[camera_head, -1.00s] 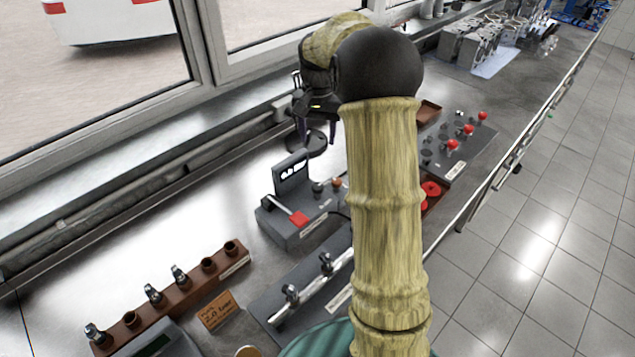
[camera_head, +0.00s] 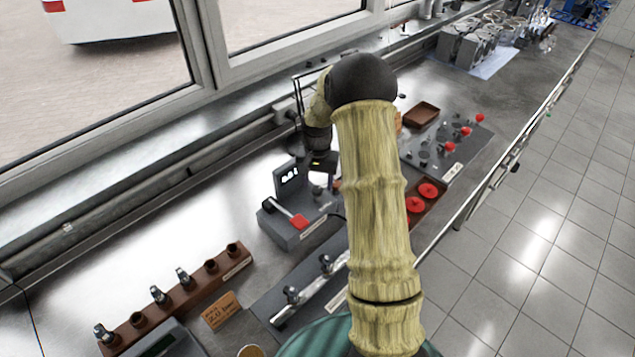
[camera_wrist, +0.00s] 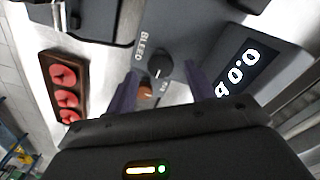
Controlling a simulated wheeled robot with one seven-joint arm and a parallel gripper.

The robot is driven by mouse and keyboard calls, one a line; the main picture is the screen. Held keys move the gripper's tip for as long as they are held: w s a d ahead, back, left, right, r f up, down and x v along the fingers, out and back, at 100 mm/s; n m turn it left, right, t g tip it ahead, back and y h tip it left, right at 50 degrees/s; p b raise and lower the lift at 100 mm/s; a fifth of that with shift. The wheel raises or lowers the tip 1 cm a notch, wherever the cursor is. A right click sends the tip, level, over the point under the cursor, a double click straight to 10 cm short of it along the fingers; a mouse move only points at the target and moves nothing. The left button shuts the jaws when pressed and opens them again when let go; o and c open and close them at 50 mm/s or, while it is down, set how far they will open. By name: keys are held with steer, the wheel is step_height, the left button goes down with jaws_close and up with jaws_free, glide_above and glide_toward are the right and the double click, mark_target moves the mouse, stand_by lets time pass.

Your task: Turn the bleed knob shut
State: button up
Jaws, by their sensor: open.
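The bleed knob (camera_wrist: 160,66), round and black with a pale pointer mark, shows in the wrist view by the word BLEED on a grey panel. My gripper (camera_wrist: 162,76) is open, its two purple fingers to either side of the knob in the picture, with gaps on both sides. I cannot tell how far the fingertips are above the panel. In the head view my gripper (camera_head: 326,168) is over the right part of the grey unit (camera_head: 283,232) and largely hides the knob.
An orange-brown knob (camera_wrist: 146,92) sits close beside the bleed knob, near the left finger. A brown tray (camera_head: 443,187) with red discs and a panel with red-topped levers (camera_head: 449,147) stand to the right. A window wall runs behind the bench.

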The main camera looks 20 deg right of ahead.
mark_target(317, 192)
steer(key=shift+f, duration=1.15)
steer(key=shift+c, duration=0.4)
steer(key=c, duration=0.9)
